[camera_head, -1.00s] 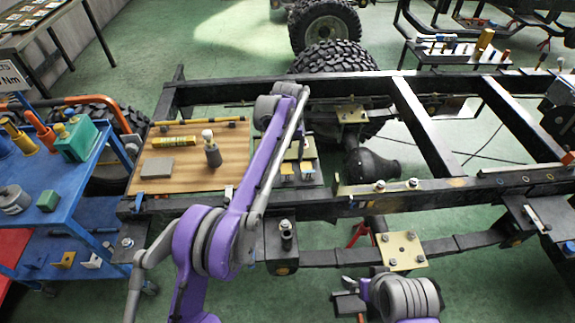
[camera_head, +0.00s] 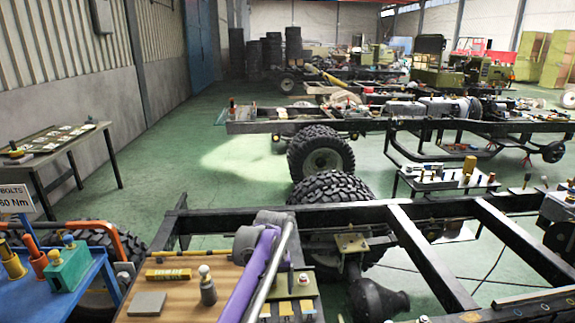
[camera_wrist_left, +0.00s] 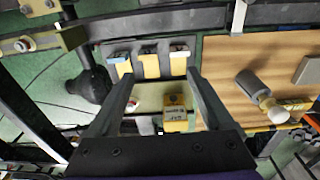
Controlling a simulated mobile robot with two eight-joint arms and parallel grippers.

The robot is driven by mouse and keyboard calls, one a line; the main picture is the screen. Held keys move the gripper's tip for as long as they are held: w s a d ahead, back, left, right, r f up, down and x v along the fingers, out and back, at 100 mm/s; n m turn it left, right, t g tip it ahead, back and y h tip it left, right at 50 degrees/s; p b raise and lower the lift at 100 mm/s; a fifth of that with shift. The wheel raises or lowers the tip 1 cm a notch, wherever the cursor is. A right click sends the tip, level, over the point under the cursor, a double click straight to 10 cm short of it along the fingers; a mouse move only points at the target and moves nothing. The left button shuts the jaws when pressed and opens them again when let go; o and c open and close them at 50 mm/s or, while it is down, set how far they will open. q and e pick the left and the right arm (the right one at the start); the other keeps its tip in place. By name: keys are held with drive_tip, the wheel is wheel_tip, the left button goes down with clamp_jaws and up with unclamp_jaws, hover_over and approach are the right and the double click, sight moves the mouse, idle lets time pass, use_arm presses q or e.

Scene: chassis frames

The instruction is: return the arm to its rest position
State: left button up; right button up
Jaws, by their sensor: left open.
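My left arm (camera_head: 262,262), purple and grey, reaches up from the bottom of the head view over the wooden board (camera_head: 225,300). Its gripper is mostly hidden there by the wrist. In the left wrist view my left gripper (camera_wrist_left: 162,75) has its two dark fingers wide apart, with nothing gripped. A yellow labelled box (camera_wrist_left: 175,118) shows in the gap between the fingers; its distance from them is unclear. Beyond the fingertips, several small blocks (camera_wrist_left: 150,66) with yellow and white or blue faces sit in a row on a dark plate. My right gripper is out of view.
The black chassis frame (camera_head: 430,262) runs behind and right. A blue cart (camera_head: 62,290) with a green holder stands left. Open green floor (camera_head: 190,165) lies beyond.

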use_arm(q)
drive_tip(key=s+a+r+t+p, duration=0.1)
drive_tip(key=s+a+r, duration=0.35)
drive_tip(key=s, duration=0.45)
drive_tip(key=s+a+r+t+p, duration=0.1)
drive_tip(key=s+a+r+t, duration=0.15)
drive_tip(key=s+a, duration=0.4)
drive_tip(key=s+a+f+p, duration=0.1)
drive_tip(key=s+f, duration=0.2)
drive_tip(key=s, duration=0.6)
drive_tip(key=s+a+f+t+p, duration=0.1)
drive_tip(key=s+a+f, duration=0.1)
drive_tip(key=s, duration=0.8)
drive_tip(key=shift+a+f+m, duration=0.2)
drive_tip(key=shift+f+m, duration=0.2)
drive_tip(key=shift+f, duration=0.3)
